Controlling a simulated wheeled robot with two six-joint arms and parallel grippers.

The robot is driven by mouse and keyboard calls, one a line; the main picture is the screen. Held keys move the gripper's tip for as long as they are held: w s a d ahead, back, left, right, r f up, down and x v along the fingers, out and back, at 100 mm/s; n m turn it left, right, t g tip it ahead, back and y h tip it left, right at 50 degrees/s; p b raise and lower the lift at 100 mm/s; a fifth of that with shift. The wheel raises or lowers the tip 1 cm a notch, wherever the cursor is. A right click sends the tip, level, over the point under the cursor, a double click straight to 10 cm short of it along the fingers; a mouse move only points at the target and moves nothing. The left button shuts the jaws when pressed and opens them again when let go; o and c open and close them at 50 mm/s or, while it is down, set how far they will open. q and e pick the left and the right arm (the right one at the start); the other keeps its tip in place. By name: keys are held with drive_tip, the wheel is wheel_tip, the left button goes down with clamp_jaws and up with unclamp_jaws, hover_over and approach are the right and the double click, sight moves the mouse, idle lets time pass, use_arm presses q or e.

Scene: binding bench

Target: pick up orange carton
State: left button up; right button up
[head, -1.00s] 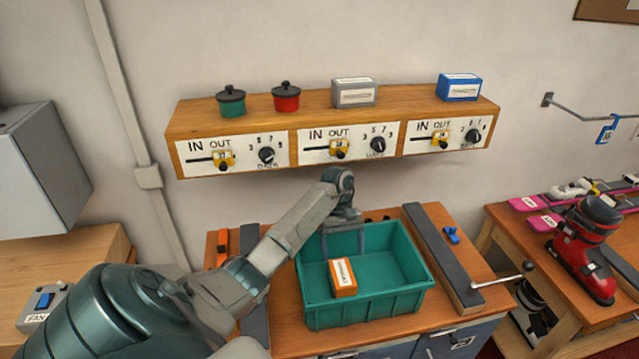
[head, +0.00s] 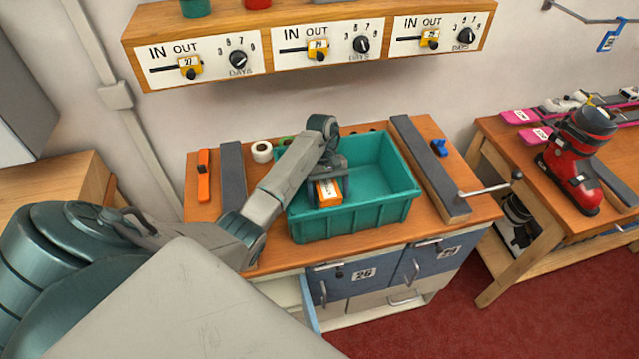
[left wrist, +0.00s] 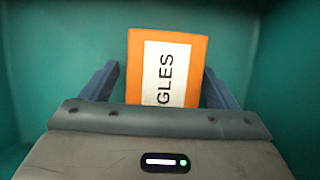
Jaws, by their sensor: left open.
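The orange carton (head: 328,192) with a white label lies in the teal bin (head: 350,220) on the bench. In the left wrist view the carton (left wrist: 168,60) shows part of a word, "GLES", on its label. My left gripper (head: 327,184) reaches down into the bin over the carton. Its two fingers stand on either side of the carton in the left wrist view, open, with a gap visible on both sides. The near end of the carton is hidden behind the gripper body there. My right gripper is not in view.
The bin's walls surround the gripper closely. A dark bar with a crank handle (head: 487,187) lies right of the bin, and another dark bar (head: 232,180) lies left. A white tape roll (head: 262,151) sits behind. A drawer (head: 308,303) below stands open.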

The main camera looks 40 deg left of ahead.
use_arm(q)
drive_tip(key=shift+s, duration=0.3)
drive_tip(key=shift+w+f+b, duration=0.1)
drive_tip(key=shift+f+b, duration=0.05)
drive_tip(key=shift+b, duration=0.15)
drive_tip(key=shift+f+b, duration=0.15)
drive_tip(key=shift+b, duration=0.15)
idle(0.3)
drive_tip(key=c, duration=1.1)
drive_tip(key=shift+c, duration=0.2)
